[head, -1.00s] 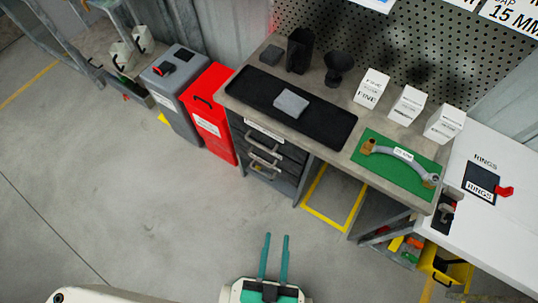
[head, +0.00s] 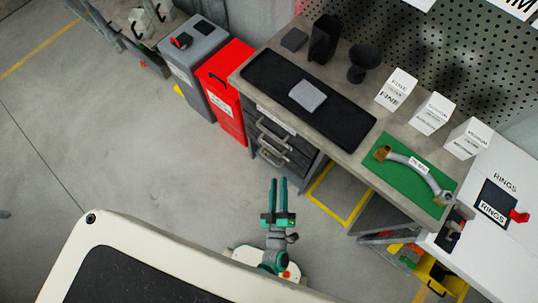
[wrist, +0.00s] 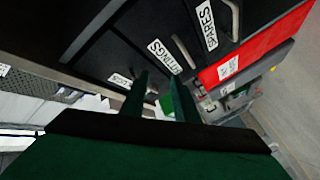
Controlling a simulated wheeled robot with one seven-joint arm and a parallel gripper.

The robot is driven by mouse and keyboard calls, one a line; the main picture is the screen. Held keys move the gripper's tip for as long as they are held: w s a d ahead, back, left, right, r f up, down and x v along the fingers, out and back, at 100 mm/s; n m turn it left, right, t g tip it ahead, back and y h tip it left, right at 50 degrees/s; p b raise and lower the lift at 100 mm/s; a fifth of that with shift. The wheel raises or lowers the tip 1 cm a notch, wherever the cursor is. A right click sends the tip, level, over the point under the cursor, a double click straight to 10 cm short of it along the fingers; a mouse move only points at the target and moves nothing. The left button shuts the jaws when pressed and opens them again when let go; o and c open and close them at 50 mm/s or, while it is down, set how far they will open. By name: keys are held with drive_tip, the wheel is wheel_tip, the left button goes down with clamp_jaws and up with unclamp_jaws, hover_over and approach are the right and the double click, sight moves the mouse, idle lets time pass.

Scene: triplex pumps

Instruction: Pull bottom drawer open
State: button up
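A dark drawer unit (head: 303,160) stands under the left end of the workbench, with three stacked drawers and grey bar handles. The bottom drawer's handle (head: 270,157) shows at the left. In the wrist view the drawer labelled SPARES (wrist: 207,25), farthest from the bench top, appears to be the bottom one, with its handle (wrist: 233,20) near the top edge. The drawers look shut. My gripper (head: 279,182) is in front of and below the drawer unit in the head view, apart from the handles. Its two green fingers (wrist: 160,95) are parted with nothing between them.
A red bin (head: 228,95) and a grey bin (head: 195,60) stand left of the drawers. The workbench (head: 345,75) holds a black tray, a green mat with a hose and white boxes. Yellow floor marking (head: 325,205) lies right of the drawers. The floor at left is clear.

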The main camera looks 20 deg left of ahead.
drive_tip(key=w+a+f+n+g+y, duration=0.2)
drive_tip(key=w+f+n+g+y, duration=0.25)
drive_tip(key=f, duration=0.45)
drive_tip(key=n+g+y, duration=0.2)
drive_tip(key=n+g, duration=0.1)
drive_tip(key=n, duration=0.2)
approach(269, 159)
drive_tip(key=x, duration=1)
drive_tip(key=shift+f, duration=0.3)
drive_tip(key=shift+c, duration=0.4)
clamp_jaws()
